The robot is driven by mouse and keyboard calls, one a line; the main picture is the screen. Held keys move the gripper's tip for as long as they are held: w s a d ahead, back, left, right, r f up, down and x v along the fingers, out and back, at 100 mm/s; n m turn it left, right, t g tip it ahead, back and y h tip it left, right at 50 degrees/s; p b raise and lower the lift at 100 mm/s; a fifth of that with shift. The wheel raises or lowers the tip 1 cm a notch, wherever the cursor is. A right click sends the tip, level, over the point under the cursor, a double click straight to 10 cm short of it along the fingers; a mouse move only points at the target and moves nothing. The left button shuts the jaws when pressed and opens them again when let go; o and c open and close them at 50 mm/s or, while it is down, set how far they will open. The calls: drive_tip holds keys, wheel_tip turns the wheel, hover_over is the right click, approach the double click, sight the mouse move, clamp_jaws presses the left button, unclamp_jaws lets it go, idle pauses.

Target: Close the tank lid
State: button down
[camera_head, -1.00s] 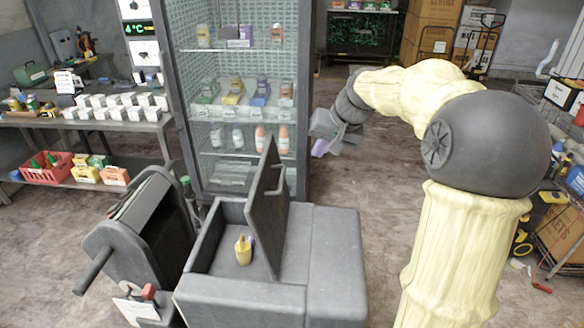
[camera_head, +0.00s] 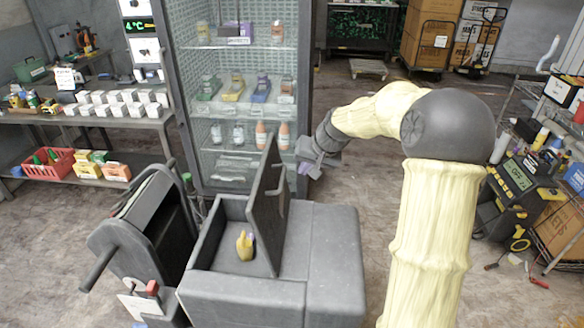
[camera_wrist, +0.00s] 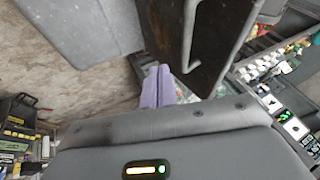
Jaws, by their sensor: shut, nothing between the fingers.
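The grey tank (camera_head: 240,292) stands in front of me in the head view, its compartment open. Its dark lid (camera_head: 266,215) stands nearly upright on the right side of the opening, with a bar handle (camera_head: 282,186) on its right face. In the wrist view the lid (camera_wrist: 212,35) and its pale handle (camera_wrist: 188,40) are close above the fingers. My gripper (camera_head: 304,167) is right of the lid, near its upper edge. Its purple fingers (camera_wrist: 160,88) are shut and empty; I see no clear contact with the lid. A yellow bottle (camera_head: 244,246) is inside the tank.
A glass-door freezer (camera_head: 236,100) stands behind the tank. A dark grey machine with a handle (camera_head: 150,225) is close on the left. A shelf with small white boxes (camera_head: 120,104) is further left. Cluttered shelving (camera_head: 520,180) is at right. Floor is clear behind my arm.

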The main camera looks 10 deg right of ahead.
drive_tip(key=a, duration=0.1)
drive_tip(key=w+a+f+p, duration=0.1)
drive_tip(key=a, duration=0.1)
drive_tip(key=shift+w+a+f+p, duration=0.15)
drive_tip(key=shift+a+f+p, duration=0.15)
drive_tip(key=shift+f, duration=0.1)
drive_tip(key=shift+w, duration=0.25)
